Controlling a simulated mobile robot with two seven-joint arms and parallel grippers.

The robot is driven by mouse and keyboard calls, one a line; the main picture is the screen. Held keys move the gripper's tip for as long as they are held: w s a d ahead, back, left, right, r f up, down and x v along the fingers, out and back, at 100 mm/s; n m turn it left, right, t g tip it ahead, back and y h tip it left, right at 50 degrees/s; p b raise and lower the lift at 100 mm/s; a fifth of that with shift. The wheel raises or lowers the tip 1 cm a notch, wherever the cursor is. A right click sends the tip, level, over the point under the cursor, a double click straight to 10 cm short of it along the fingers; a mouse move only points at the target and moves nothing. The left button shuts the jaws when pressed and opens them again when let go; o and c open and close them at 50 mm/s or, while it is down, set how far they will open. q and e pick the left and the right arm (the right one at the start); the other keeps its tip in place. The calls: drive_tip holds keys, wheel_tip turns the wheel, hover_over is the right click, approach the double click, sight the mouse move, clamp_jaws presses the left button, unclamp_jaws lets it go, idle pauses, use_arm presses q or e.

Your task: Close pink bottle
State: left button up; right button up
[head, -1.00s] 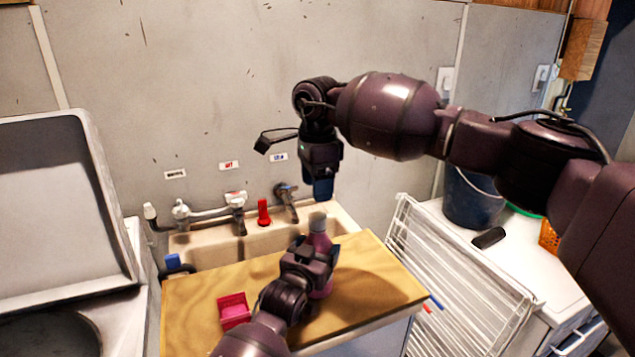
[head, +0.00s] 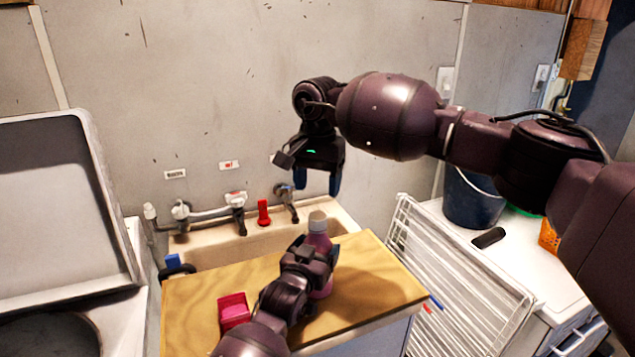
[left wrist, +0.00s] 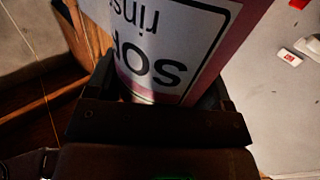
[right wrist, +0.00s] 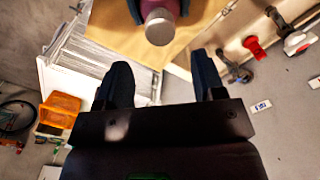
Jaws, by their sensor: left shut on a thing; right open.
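The pink bottle (head: 318,245) stands upright on the wooden board, with a grey cap (head: 317,221) on top. My left gripper (head: 322,262) is shut around its body. In the left wrist view the bottle's white label (left wrist: 165,45) fills the space between the fingers. My right gripper (head: 318,182) is open and empty, above and behind the bottle. In the right wrist view the cap (right wrist: 159,27) shows beyond the open fingers (right wrist: 160,85), apart from them. Whether the cap is fully seated cannot be told.
The wooden board (head: 375,285) lies across the sink (head: 260,240). A pink box (head: 234,309) sits on it at left. Taps (head: 237,205) and a red object (head: 263,212) are behind. A white drying rack (head: 455,285) stands at right.

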sight(318, 216)
drive_tip(key=shift+f, duration=4)
